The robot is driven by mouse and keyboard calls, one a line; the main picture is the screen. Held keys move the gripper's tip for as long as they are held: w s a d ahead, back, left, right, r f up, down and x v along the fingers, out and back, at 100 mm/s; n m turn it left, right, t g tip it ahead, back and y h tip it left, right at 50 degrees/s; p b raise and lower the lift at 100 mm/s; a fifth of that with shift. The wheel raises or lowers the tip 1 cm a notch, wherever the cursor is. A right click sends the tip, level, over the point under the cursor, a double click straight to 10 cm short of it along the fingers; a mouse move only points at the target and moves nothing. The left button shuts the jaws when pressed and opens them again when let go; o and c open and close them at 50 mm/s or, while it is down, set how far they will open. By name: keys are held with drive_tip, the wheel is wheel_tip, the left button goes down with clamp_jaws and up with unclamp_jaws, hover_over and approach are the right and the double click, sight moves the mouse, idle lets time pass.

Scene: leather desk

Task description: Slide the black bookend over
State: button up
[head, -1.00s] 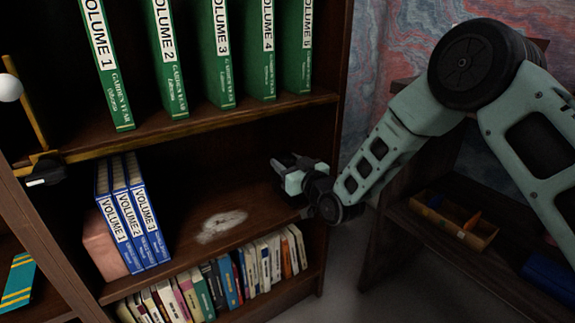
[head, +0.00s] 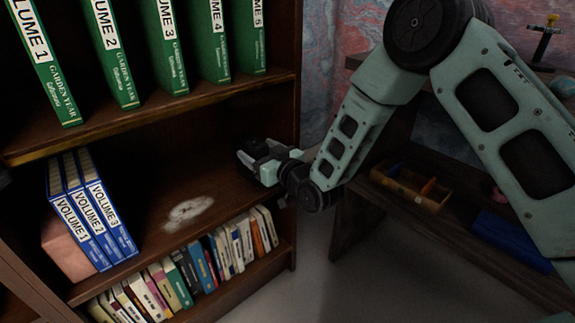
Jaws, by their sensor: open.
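My gripper (head: 246,156) is open at the right end of the middle shelf (head: 150,240), inside the dark bookcase. Its arm comes in from the right past the bookcase's side panel. A small dark shape shows at the gripper's fingers; I cannot tell whether it is a finger or part of the black bookend. I cannot make out the bookend clearly elsewhere in the shadowed shelf. Three blue volumes (head: 95,215) stand leaning at the left of this shelf, well apart from the gripper.
A reddish block (head: 68,250) stands left of the blue volumes. A pale dusty patch (head: 188,210) marks the bare shelf between volumes and gripper. Green volumes (head: 165,40) fill the shelf above; mixed books (head: 205,265) line the one below. A wooden tray (head: 410,190) is at right.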

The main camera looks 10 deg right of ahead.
drive_tip(key=p+v, duration=0.2)
drive_tip(key=v, duration=1.1)
drive_tip(key=shift+w, duration=0.1)
drive_tip(key=s+a+r+n+g+h, duration=0.1)
drive_tip(key=s+a+r+g+h, duration=0.25)
drive_tip(key=s+g, duration=0.4)
drive_tip(key=s+d+r+g+h, duration=0.3)
drive_tip(key=s+d+g, duration=0.1)
drive_tip(key=s, duration=0.7)
drive_tip(key=s+d+r+g+h, duration=0.2)
drive_tip(key=s+d+g+h, duration=0.15)
drive_tip(key=s, duration=0.65)
wheel_tip(320, 180, up, 37)
drive_tip(key=p, duration=3.7)
drive_tip(key=shift+s+d+y, duration=0.3)
drive_tip(key=shift+d+y, duration=0.1)
